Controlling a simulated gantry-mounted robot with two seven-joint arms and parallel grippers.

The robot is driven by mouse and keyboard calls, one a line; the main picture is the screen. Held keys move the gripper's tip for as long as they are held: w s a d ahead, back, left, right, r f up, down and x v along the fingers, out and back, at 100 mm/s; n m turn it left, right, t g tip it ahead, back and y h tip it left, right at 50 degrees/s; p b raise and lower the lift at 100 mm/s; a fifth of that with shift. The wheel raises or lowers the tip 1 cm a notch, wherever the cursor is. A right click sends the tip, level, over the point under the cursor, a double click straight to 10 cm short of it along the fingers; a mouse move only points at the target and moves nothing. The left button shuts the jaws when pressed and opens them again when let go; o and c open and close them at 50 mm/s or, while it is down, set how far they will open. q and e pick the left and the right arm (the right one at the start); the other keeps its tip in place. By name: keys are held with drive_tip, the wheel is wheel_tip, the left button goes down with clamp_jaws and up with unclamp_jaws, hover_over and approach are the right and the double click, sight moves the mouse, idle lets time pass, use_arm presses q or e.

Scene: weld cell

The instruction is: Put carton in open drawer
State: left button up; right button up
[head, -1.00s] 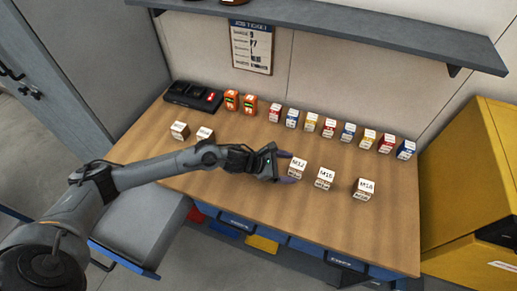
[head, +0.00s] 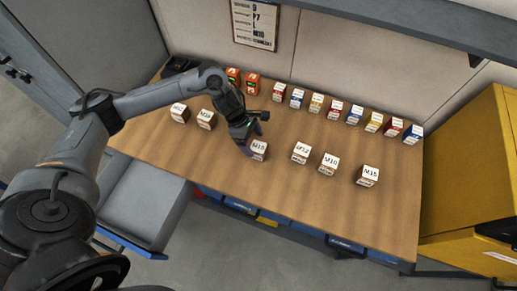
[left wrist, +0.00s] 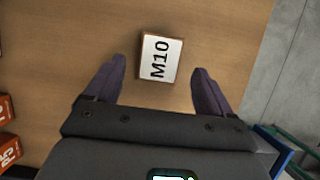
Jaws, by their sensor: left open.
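Small white-topped cartons with brown sides stand on the wooden bench. The one labelled M10 in the left wrist view (left wrist: 158,60) sits just ahead of and between my left gripper's fingers, apart from both. In the head view this carton (head: 258,150) stands close by the fingertips of my left gripper (head: 256,134), which is open and empty. To its right are a carton labelled M12 (head: 301,153) and two more (head: 328,163) (head: 368,175). My right gripper is out of view.
Two white cartons (head: 205,119) stand at the bench's left. Orange boxes (head: 252,83) and a row of coloured boxes (head: 335,109) line the back. A grey shelf (head: 430,28) overhangs. A yellow cabinet (head: 465,165) stands right. The bench (head: 215,165) is clear at front left.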

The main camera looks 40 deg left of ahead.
sight(258, 146)
use_arm(q)
drive_tip(key=x, duration=0.2)
drive_tip(key=p+x, duration=0.1)
drive_tip(key=x, duration=0.2)
drive_tip(key=shift+w+d, duration=0.1)
drive_tip(key=shift+d, duration=0.15)
drive_tip(key=shift+d+f, duration=0.1)
drive_tip(key=shift+f, duration=0.3)
drive_tip(key=shift+c, duration=0.3)
drive_tip(key=shift+w, duration=0.1)
drive_tip(key=c, duration=1.2)
drive_tip(key=shift+r, duration=0.1)
clamp_jaws()
drive_tip(key=shift+r, duration=0.15)
